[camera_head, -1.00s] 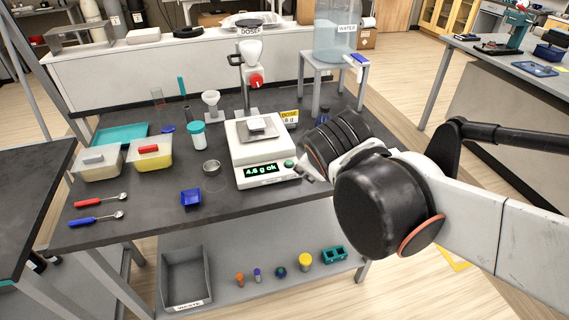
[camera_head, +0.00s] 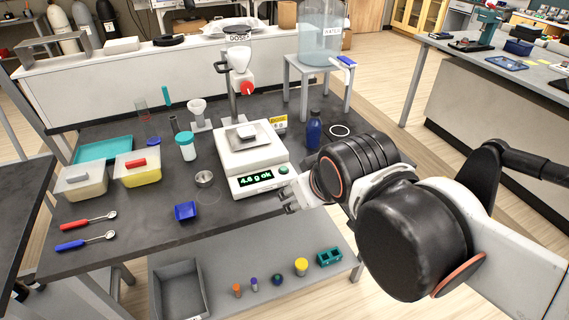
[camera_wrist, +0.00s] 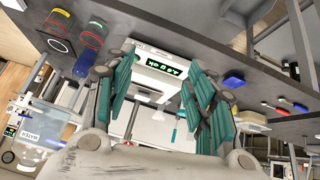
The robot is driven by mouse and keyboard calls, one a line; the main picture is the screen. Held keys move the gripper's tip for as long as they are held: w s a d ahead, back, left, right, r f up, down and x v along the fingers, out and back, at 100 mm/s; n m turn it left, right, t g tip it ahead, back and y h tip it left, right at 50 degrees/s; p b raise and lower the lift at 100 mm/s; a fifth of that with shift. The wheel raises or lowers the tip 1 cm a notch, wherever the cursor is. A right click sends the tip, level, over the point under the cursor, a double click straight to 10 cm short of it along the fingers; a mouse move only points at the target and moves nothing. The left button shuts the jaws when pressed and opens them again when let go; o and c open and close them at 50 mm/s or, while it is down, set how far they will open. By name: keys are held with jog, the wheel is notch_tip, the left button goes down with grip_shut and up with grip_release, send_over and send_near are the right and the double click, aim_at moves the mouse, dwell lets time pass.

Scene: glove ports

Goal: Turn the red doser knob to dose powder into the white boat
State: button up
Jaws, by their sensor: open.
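The white doser (camera_head: 239,66) stands on a post behind the scale, with its red knob (camera_head: 247,88) facing front. The white scale (camera_head: 251,158) reads "4.6 g ok", and the white boat (camera_head: 246,132) sits on its pan, below the doser. My gripper (camera_head: 289,201) is at the front right of the scale, apart from the doser and knob. In the wrist view its teal-padded fingers (camera_wrist: 162,95) are spread with nothing between them. The scale (camera_wrist: 160,68) shows beyond the fingers.
A blue bottle (camera_head: 313,130) stands right of the scale, and a water tank (camera_head: 321,45) on a stand behind it. The front right tabletop lies under my arm.

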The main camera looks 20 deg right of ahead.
jog(key=shift+s+a+f+m+y, duration=0.2)
jog(key=shift+s+a+m+y, duration=0.1)
jog(key=shift+s+a+m, duration=0.35)
jog(key=shift+s+d, duration=0.15)
dwell(0.4)
jog(key=n+t+p, duration=0.3)
jog(key=t+p, duration=0.2)
jog(key=t, duration=0.6)
send_near(248, 89)
jog(key=w+b, duration=0.3)
jog(key=w, duration=0.6)
jog(key=shift+w+r, duration=0.1)
jog(key=shift+w, duration=0.05)
jog(key=shift+m, duration=0.25)
jog(key=c, duration=1.1)
